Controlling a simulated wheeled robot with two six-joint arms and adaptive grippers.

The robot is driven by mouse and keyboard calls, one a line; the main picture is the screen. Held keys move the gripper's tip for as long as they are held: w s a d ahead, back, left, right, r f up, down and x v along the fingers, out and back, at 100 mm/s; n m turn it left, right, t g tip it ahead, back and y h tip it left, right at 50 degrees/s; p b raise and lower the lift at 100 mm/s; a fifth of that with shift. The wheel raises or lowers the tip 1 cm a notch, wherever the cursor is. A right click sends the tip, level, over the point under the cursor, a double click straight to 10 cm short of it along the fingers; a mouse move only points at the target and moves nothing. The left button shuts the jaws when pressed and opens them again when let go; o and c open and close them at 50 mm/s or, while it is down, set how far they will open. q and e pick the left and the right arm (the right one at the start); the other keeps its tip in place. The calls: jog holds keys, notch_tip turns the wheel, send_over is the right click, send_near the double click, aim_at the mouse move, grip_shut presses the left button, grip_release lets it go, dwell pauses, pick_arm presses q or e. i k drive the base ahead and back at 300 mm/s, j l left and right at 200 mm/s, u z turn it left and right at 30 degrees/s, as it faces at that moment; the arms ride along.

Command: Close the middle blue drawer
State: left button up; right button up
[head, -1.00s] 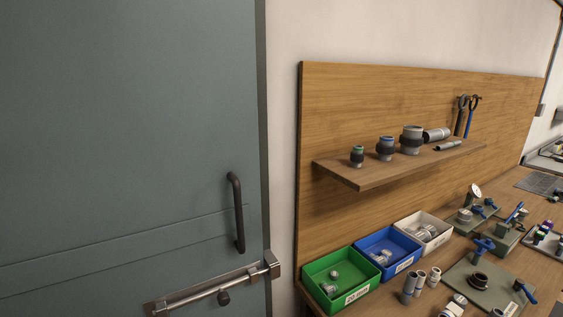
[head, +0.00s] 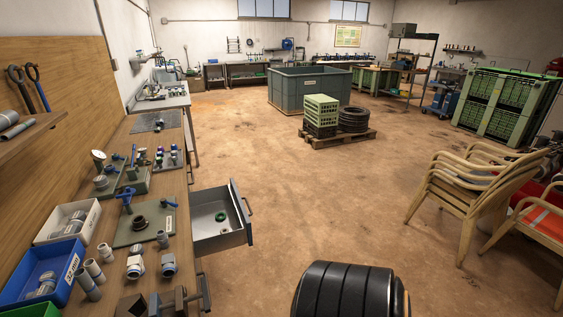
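A drawer (head: 240,232) stands pulled out from the right side of the workbench in the head view. Its inside is light grey, its front is dark grey-blue, and a bar handle sits on the front's outer face. A green ring and a small pale fitting lie in it. Nearer to me, a dark handle-like part (head: 205,291) shows at the bench edge; I cannot tell whether that drawer is open. Neither of my grippers is in view.
The wooden workbench (head: 172,187) at left carries fittings, a blue bin (head: 70,245) and a white bin (head: 89,225). A black ribbed round object (head: 345,290) stands at the bottom. Stacked chairs (head: 468,200) stand at right. The floor beyond the drawer is clear.

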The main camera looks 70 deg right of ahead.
aim_at(205, 204)
jog(key=k+l+z, duration=0.2)
jog(key=l+z, duration=0.3)
jog(key=l, duration=0.3)
jog(key=l+z, duration=0.5)
jog(key=l, duration=0.8)
